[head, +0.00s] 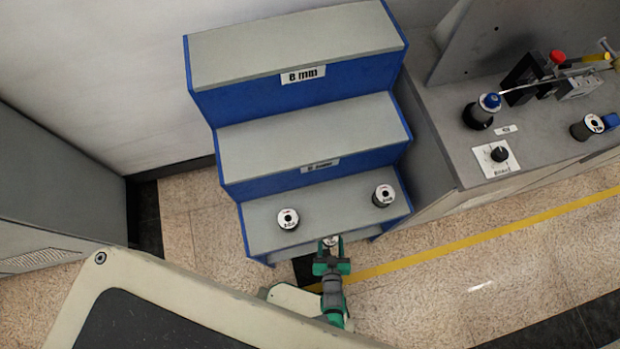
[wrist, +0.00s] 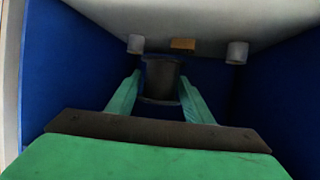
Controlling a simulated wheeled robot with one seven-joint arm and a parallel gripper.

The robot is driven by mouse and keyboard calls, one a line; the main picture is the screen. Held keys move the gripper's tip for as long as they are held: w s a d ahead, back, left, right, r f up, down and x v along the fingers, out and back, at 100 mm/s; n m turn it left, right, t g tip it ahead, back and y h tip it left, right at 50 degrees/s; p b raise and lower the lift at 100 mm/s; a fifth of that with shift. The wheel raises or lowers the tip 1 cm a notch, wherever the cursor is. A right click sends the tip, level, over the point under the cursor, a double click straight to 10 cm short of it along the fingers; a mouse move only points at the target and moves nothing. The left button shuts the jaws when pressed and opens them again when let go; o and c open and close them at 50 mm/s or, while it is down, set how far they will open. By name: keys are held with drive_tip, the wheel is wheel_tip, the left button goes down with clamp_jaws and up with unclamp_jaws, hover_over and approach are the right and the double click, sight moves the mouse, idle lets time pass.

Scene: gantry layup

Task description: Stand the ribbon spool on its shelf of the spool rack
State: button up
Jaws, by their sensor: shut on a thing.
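The spool rack (head: 297,151) is a blue stepped unit with grey shelves and white labels; the top label reads "8 mm". My gripper (head: 330,245) is low at the front edge of the lowest shelf (head: 335,214). It is shut on the ribbon spool (wrist: 160,80), a dark spool between the green fingers in the wrist view. In the head view only a small pale bit of it shows at the fingertips, so I cannot tell its tilt or whether it touches the rack.
Two white-topped spools stand on the lowest shelf, one left (head: 288,219) and one right (head: 383,196); the upper shelves are bare. A grey bench (head: 455,140) with a knob panel (head: 496,157) and fixtures stands at the right. Blue panels flank my gripper in the wrist view.

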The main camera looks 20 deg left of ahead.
drive_tip(key=a+f, duration=0.2)
drive_tip(key=a, duration=0.1)
drive_tip(key=w+a+f, duration=0.1)
drive_tip(key=a+f, duration=0.1)
drive_tip(key=w+a+f, duration=0.1)
drive_tip(key=a+f, duration=0.1)
drive_tip(key=a, duration=0.1)
drive_tip(key=shift+a+f, duration=0.3)
drive_tip(key=shift+f, duration=0.1)
drive_tip(key=shift+w+a+f, duration=0.15)
drive_tip(key=shift+a+f, duration=0.35)
drive_tip(key=shift+f, duration=0.15)
wheel_tip(320, 180, down, 2)
drive_tip(key=shift+w+f, duration=0.1)
drive_tip(key=shift+f, duration=0.5)
drive_tip(key=shift+f, duration=0.15)
drive_tip(key=o, duration=1)
